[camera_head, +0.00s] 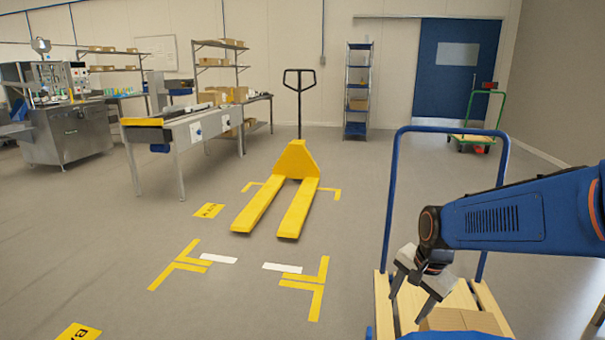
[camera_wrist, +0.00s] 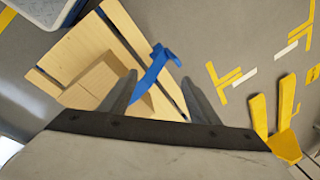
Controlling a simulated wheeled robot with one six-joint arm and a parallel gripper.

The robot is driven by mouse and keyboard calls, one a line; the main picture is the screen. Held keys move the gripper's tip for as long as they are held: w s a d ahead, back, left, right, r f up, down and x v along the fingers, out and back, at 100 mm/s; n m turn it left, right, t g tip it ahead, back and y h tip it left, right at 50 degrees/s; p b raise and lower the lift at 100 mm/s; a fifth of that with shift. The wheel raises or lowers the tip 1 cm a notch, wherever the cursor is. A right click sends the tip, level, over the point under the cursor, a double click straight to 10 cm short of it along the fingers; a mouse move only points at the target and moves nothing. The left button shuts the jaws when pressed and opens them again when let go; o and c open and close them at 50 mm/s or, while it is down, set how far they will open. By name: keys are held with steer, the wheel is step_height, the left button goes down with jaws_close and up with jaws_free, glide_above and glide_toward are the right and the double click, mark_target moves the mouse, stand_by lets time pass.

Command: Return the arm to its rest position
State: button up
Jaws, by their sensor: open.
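My blue arm reaches in from the right edge of the head view, and my gripper (camera_head: 422,298) hangs from its end, pointing down. The gripper is open and empty, above a wooden platform (camera_head: 386,306) with a blue push handle. In the wrist view, its two grey fingers (camera_wrist: 160,90) stand apart. A cardboard box (camera_head: 461,320) lies on the platform close to the gripper; it also shows in the wrist view (camera_wrist: 98,82), left of the fingers. I cannot tell whether a finger touches the box.
The blue handle (camera_head: 389,190) rises beside my arm. A yellow pallet jack (camera_head: 297,158) stands at the centre, on open floor with yellow markings (camera_head: 322,270). A conveyor table (camera_head: 186,125) stands left. A green-handled cart (camera_head: 467,138) stands by the blue door (camera_head: 457,72).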

steer(key=s+d+r+n, duration=0.1)
steer(key=s+r+n, duration=0.1)
steer(key=s, duration=0.4)
steer(key=s+d+r+n+t, duration=0.1)
steer(key=s+r+n, duration=0.1)
steer(key=s+n, duration=0.3)
steer(key=s+d+r+n+t+h, duration=0.1)
steer(key=s+r+n, duration=0.2)
steer(key=s, duration=0.4)
steer(key=shift+s+n, duration=0.3)
steer(key=shift+s, duration=0.05)
